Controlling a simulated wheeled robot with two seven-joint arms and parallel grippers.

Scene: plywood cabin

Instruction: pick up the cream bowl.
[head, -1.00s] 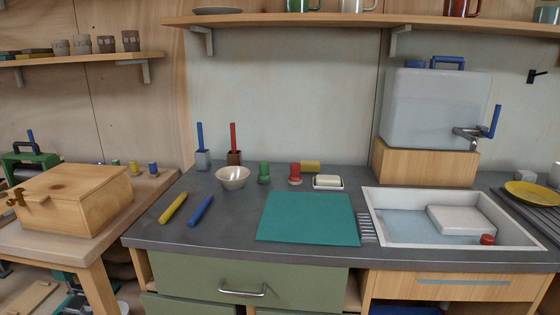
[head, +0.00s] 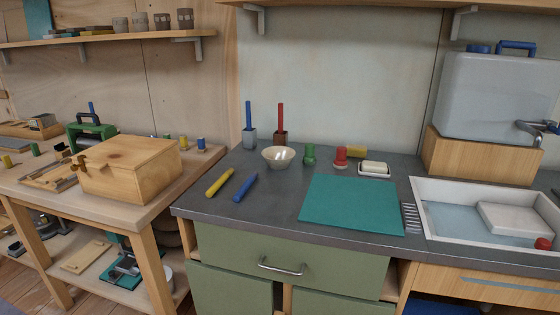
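The cream bowl (head: 278,157) stands upright on the dark grey counter (head: 262,217), left of the green shaker-like object (head: 309,154) and in front of the holder with the red-handled tool (head: 281,124). Neither of my grippers shows in the head view.
A yellow stick (head: 219,182) and a blue stick (head: 245,187) lie in front of the bowl. A teal mat (head: 352,203) lies to the right. A red-topped object (head: 341,157) and a butter dish (head: 374,169) stand behind it. A wooden box (head: 130,168) is on the left table.

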